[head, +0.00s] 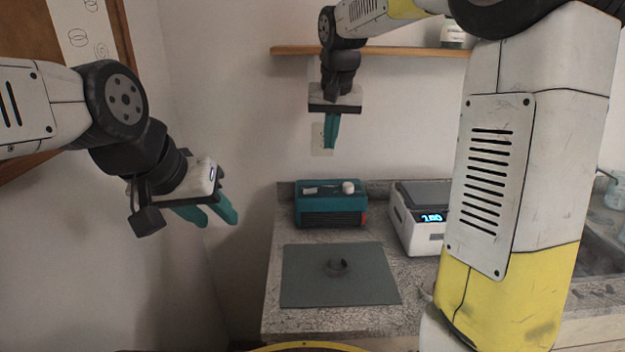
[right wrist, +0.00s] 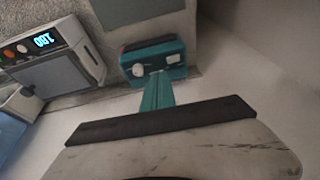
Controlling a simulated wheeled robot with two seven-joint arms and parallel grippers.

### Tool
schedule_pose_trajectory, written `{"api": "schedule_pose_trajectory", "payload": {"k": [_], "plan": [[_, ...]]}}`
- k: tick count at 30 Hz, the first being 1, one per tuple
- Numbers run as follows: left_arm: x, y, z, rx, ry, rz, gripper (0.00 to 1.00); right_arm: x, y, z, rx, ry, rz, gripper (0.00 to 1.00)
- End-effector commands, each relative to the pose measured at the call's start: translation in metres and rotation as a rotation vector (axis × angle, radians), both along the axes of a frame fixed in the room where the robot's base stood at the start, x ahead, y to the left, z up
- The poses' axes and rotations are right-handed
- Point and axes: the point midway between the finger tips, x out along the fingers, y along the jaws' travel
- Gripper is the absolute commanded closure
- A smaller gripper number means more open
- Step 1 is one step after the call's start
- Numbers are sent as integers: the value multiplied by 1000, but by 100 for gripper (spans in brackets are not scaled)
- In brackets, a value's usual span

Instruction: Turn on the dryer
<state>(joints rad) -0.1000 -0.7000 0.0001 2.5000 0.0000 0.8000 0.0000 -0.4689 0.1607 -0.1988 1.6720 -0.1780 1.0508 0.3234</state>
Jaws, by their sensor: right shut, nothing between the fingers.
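A teal box-shaped device (head: 330,211) stands at the back of the counter. It has a white knob and a pale slot on top and a red part at its right end. It also shows in the right wrist view (right wrist: 145,57). A white device with a grey lid (head: 425,232) stands to its right, its blue digits lit; it shows in the right wrist view too (right wrist: 75,68). I cannot tell which is the dryer. My right gripper (head: 331,146) is shut and empty, above the teal device and apart from it. My left gripper (head: 221,217) is open and empty, left of the counter.
A wooden shelf (head: 400,52) holds a jar (head: 454,36). A wall outlet (head: 318,139) is behind my right gripper. My right arm hides the counter's right part.

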Motion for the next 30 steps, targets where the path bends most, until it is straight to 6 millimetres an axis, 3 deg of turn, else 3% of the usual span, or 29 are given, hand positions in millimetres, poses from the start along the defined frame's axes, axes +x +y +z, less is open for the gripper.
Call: {"api": "schedule_pose_trajectory", "payload": {"k": [3,9,24,30], "plan": [[0,0,0,0,0,0,62,25,19,-9,-40,12,-7,100],[0,0,0,0,0,0,62,47,37,-17,-80,17,-17,100],[0,0,0,0,0,0,62,52,41,-21,-89,19,-20,100],[0,0,0,0,0,0,62,57,40,-43,-90,22,-20,100]]}}
